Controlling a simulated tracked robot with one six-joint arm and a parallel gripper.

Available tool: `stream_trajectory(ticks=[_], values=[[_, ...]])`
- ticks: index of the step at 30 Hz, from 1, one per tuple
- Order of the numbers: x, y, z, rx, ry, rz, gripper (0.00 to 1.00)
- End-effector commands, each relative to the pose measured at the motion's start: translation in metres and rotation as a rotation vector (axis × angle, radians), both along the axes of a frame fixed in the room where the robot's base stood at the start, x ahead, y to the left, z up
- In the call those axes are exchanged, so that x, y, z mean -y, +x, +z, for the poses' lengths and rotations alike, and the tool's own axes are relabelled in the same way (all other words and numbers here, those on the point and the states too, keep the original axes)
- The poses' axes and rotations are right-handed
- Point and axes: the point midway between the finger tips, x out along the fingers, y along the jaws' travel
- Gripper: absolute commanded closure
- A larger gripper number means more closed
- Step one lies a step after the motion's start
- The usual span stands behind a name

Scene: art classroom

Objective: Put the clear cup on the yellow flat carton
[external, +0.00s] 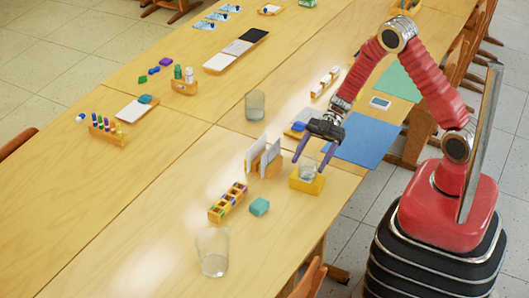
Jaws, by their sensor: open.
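A small clear cup (307,172) stands upright, apparently on top of the yellow flat carton (306,186) near the right edge of the table. My gripper (311,164) is open above it, with one purple finger to the left of the cup and the other to its right. I cannot tell whether the fingers touch the cup. The dark gripper body sits just above the cup's rim.
Two other clear glasses stand apart, one farther back (255,105) and one at the front (212,252). A card holder (264,157), a teal block (259,207) and a wooden marker tray (228,202) lie left of the carton. A blue sheet (365,140) lies behind it.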

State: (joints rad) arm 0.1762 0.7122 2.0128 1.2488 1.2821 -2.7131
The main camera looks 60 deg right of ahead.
Motion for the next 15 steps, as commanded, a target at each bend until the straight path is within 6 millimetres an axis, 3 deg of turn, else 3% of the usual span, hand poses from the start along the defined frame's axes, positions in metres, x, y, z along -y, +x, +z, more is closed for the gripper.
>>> stream_trajectory(ticks=[8, 15], values=[[0.0, 0.0, 0.002, 0.001, 0.0, 0.0, 0.33], [0.023, 0.001, 0.011, 0.001, 0.001, -0.004, 0.33]])
